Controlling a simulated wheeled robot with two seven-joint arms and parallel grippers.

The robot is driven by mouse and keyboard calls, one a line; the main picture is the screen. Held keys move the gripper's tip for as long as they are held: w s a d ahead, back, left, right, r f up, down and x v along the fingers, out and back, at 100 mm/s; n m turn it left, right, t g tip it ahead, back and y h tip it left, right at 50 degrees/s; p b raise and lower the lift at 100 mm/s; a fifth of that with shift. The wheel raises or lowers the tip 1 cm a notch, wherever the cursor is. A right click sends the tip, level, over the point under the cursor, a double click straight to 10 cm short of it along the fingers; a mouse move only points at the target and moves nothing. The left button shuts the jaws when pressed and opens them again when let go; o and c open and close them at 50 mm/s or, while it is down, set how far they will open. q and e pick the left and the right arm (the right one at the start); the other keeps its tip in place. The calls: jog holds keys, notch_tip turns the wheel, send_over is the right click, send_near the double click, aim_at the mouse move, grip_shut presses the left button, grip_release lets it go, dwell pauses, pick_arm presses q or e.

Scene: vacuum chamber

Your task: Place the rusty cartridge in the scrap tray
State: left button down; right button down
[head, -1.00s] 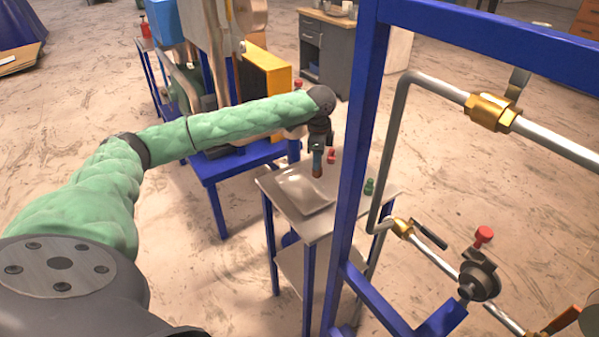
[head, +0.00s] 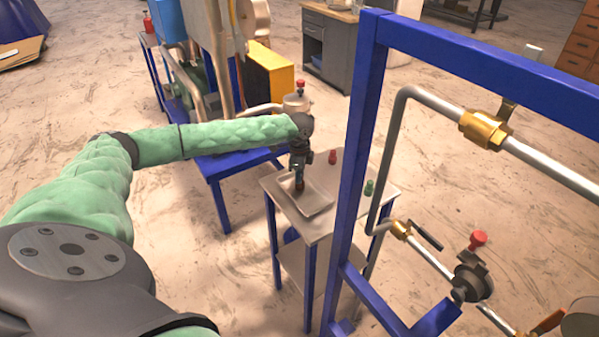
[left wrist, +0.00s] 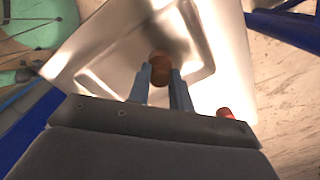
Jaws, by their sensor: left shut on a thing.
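The rusty cartridge (left wrist: 161,70) is a small brown-orange cylinder between the fingertips of my left gripper (left wrist: 160,84) in the left wrist view. In the head view the left gripper (head: 299,176) points down over the scrap tray (head: 318,207), with the cartridge (head: 299,186) at its tip. The left gripper is shut on the cartridge. The tray is a shallow pale metal dish on a small table; it also shows behind the cartridge in the left wrist view (left wrist: 205,40). I cannot tell whether the cartridge touches the tray floor. My right gripper is not in view.
A red cartridge (head: 332,157) and a green one (head: 369,187) stand on the small table (head: 345,205) beside the tray. A blue frame post (head: 358,130) with pipes and brass valves (head: 485,128) rises close on the right. A blue bench (head: 215,170) stands to the left.

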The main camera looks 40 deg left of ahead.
pick_arm(q)
jog(key=shift+f, duration=0.15)
jog(key=c, duration=1.3)
grip_release()
jog(key=shift+o, duration=0.2)
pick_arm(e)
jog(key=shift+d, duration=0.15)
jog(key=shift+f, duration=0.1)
pick_arm(q)
jog(key=shift+r, duration=0.2)
jog(key=shift+r+b, duration=0.7)
jog(key=shift+r, duration=0.15)
notch_tip(320, 180, up, 10)
jog(key=b, duration=0.3)
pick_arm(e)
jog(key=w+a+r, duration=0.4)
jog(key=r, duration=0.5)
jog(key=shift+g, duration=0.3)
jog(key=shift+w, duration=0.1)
